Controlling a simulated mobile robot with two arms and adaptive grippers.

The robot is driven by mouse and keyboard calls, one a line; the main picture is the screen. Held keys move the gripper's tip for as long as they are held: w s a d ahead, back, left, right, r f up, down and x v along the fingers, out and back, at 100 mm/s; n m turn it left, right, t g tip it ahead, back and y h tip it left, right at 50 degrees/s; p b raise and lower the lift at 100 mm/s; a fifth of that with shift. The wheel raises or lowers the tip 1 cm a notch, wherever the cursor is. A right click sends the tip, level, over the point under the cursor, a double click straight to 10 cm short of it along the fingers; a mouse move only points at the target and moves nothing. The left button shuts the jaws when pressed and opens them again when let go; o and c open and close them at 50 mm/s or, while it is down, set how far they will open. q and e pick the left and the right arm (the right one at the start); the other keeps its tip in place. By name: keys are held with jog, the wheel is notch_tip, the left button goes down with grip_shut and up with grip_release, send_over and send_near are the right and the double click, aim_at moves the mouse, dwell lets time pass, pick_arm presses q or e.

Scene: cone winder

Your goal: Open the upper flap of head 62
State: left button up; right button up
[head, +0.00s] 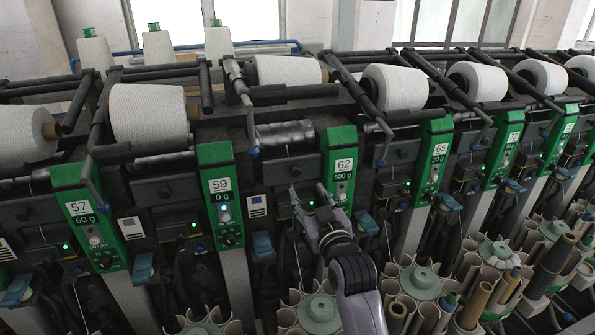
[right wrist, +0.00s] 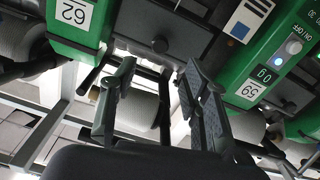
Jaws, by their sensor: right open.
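The green panel of head 62 (head: 342,165) stands right of centre in the head view; it also shows upside down at the top left of the right wrist view (right wrist: 75,20). A dark flap with a round knob (head: 295,168) sits just left of this panel. The knobbed flap also shows at the top of the right wrist view (right wrist: 165,35). My right gripper (head: 307,192) is open and empty, with its fingers pointing up just below the flap. The fingers also show spread apart in the right wrist view (right wrist: 158,75). I cannot tell whether they touch anything. My left gripper is out of view.
The neighbouring head panels 59 (head: 220,190) and 65 (head: 432,160) stand on either side. Dark cradle arms and white yarn cones (head: 288,70) sit above. Holders with tubes (head: 318,310) stand below, close to my right arm. A blue lever (head: 366,222) is near my right wrist.

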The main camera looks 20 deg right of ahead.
aim_at(297, 174)
jog(key=w+p, duration=0.2)
jog(key=w, duration=0.7)
jog(key=shift+w, duration=0.15)
jog(key=shift+c, duration=0.2)
grip_shut()
dwell(0.4)
